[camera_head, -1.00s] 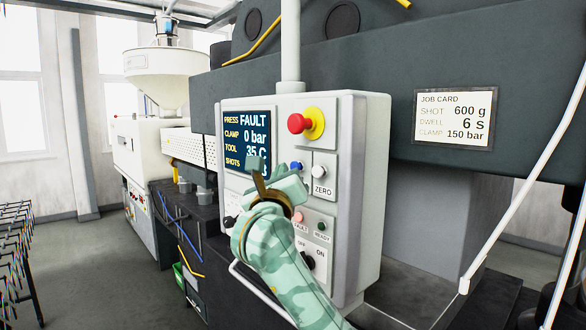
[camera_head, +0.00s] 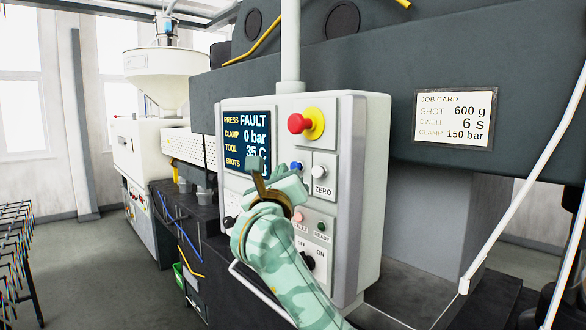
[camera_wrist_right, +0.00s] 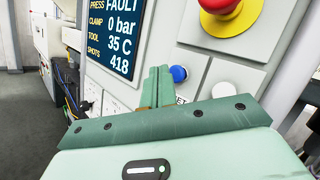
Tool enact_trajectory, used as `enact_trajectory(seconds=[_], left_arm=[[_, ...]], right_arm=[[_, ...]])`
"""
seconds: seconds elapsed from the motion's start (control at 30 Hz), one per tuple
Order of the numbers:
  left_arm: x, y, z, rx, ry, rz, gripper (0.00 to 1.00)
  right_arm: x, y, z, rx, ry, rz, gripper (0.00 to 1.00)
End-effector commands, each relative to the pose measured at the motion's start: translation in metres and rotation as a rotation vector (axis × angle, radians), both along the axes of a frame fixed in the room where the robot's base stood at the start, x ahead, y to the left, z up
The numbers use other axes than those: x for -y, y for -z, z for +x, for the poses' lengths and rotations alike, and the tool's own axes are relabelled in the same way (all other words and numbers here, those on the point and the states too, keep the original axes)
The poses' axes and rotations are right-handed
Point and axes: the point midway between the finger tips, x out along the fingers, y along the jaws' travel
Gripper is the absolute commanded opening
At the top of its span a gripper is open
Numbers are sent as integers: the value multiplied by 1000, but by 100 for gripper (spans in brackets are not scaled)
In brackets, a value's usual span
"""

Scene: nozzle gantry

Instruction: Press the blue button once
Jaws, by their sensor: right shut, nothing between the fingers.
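The blue button (camera_head: 296,166) is on the front of a grey-white control box, left of the white button over the word ZERO. In the head view its lower part is close behind my gripper. My right gripper (camera_head: 256,161) is shut and empty, in front of the panel between the screen and the blue button. Its closed fingers also show in the right wrist view (camera_wrist_right: 157,80). I cannot tell the gap from fingertips to panel. My left gripper is out of view.
A red knob on a yellow base (camera_head: 300,123) sits above the blue button. The white ZERO button (camera_head: 318,172) is to its right. The screen (camera_head: 247,140) reads FAULT. My right arm covers part of the lower panel. A white rail (camera_head: 530,180) slants at the right.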

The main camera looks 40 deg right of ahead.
Motion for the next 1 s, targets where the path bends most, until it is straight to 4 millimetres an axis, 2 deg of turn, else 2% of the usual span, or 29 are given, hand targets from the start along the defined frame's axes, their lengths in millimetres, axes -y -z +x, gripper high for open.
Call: enact_trajectory(seconds=[0.57,1.0], left_arm=[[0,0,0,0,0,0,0],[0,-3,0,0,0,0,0]], right_arm=[[0,0,0,0,0,0,0],[9,0,0,-1,0,-1,0]])
